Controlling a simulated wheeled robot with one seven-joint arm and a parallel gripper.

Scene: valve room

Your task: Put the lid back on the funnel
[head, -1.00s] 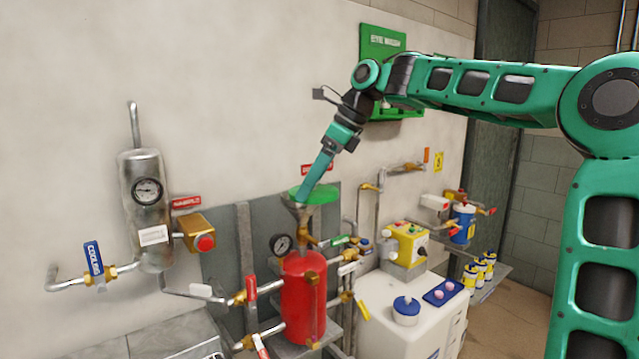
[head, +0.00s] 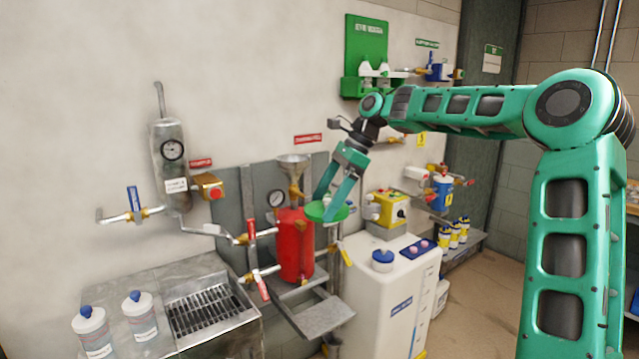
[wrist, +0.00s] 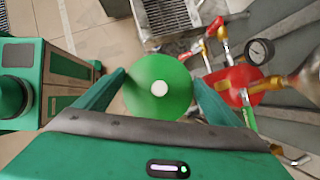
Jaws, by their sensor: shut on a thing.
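The funnel (head: 293,168) is a grey metal cone standing upright above the red tank, its mouth open and uncovered. It also shows at the right edge of the wrist view (wrist: 306,82). The lid is a green disc (head: 318,213) held to the right of the funnel and below its rim, apart from it. In the wrist view the lid (wrist: 150,105) faces me with a white knob at its centre. My gripper (head: 327,208) is shut on the lid, with one finger at each side of it.
The red tank (head: 295,250) with a gauge (head: 276,199), pipes and levers stands under the funnel. A sink grate (head: 210,308) and two bottles are at lower left.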

